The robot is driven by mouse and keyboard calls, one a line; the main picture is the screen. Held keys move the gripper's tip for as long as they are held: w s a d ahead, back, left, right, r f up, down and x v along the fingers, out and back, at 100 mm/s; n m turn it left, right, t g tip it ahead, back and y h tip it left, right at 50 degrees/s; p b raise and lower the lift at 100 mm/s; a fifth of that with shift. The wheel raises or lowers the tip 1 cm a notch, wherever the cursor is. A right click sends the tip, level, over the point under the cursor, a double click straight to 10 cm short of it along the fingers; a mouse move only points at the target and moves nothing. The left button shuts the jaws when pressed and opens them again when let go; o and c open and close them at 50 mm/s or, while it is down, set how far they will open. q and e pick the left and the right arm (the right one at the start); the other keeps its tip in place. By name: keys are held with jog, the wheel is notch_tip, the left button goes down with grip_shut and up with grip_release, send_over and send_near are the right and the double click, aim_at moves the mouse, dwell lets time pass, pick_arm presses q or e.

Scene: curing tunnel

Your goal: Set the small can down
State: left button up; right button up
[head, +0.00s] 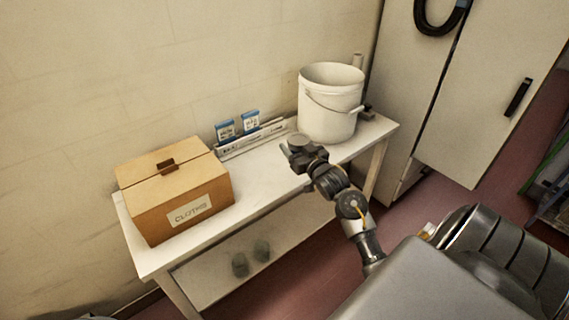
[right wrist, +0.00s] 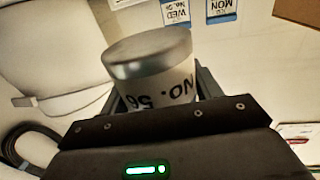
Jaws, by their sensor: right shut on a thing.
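The small can (right wrist: 150,62) has a grey metal lid and a pale label reading "NO. 56", which appears upside down in the right wrist view. My right gripper (right wrist: 158,100) is shut on it. In the head view the can's grey top (head: 299,141) shows at the tip of my right gripper (head: 293,155). They are over the white table (head: 262,183), in front and to the left of the white bucket. I cannot tell whether the can's base touches the table; the gripper hides it. My left gripper is not in view.
The white bucket (head: 328,105) stands at the table's right end. A cardboard box (head: 172,192) labelled "CLOTHS" stands at the left end. Two blue-and-white cards (head: 226,130) stand in a rack (head: 252,138) along the wall. The tabletop between box and gripper is clear.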

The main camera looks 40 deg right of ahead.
jog(key=a+f, duration=0.1)
jog(key=w+f, duration=0.1)
jog(key=shift+w+a+f, duration=0.1)
jog(key=shift+a+f, duration=0.25)
jog(key=shift+w+a+f, duration=0.3)
jog(key=shift+a+f, duration=0.15)
jog(key=shift+f, duration=0.15)
notch_tip(320, 180, down, 3)
jog(key=shift+w+a+f+p, duration=0.1)
jog(key=shift+a+p, duration=0.05)
jog(key=shift+p, duration=0.15)
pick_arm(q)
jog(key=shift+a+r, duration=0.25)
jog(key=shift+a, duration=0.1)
pick_arm(e)
jog(key=shift+f, duration=0.2)
jog(key=shift+f, duration=0.15)
jog(key=o, duration=1.2)
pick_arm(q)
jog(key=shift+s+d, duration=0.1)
